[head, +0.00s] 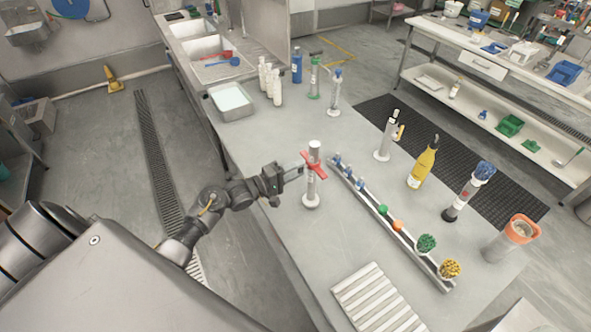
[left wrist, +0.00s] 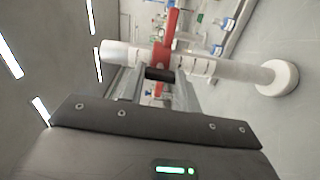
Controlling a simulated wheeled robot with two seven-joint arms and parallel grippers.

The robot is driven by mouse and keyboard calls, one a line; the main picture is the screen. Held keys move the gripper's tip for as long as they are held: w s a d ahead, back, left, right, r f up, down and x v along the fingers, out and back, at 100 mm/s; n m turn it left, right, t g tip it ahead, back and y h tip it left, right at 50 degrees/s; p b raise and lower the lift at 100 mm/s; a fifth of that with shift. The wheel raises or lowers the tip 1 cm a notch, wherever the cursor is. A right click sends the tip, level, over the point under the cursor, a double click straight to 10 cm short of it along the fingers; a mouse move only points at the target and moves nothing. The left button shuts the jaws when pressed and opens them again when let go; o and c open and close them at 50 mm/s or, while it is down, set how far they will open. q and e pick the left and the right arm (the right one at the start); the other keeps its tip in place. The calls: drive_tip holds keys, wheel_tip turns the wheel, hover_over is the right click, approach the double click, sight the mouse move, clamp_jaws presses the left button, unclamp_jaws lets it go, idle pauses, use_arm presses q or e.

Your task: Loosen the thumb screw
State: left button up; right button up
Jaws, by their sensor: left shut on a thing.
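A white upright device (head: 313,183) with a round foot and a red handle-like collar (head: 314,163) stands on the grey bench. In the left wrist view the device (left wrist: 225,70) lies across the picture, its foot at the right and the red part (left wrist: 165,50) near the middle. A short black knob (left wrist: 159,73), which looks like the thumb screw, sticks out from the device toward my camera. My left gripper (head: 299,169) reaches in from the left at the red collar's height. Its fingers (left wrist: 157,82) are shut on the knob. The exact contact is partly hidden. My right gripper is out of view.
A long rack (head: 385,222) with several coloured brushes lies right of the device. A yellow bottle (head: 423,166) and an orange-rimmed container (head: 512,239) stand beyond it. A slatted white panel (head: 376,300) lies at the front. Bare bench (head: 265,145) lies behind the device.

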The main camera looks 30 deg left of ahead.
use_arm(q)
drive_tip(key=shift+n, duration=0.5)
drive_tip(key=o, duration=1)
drive_tip(key=b+v, duration=0.3)
drive_tip(key=v, duration=0.7)
drive_tip(key=shift+s+a, duration=0.25)
drive_tip(key=shift+s, duration=0.05)
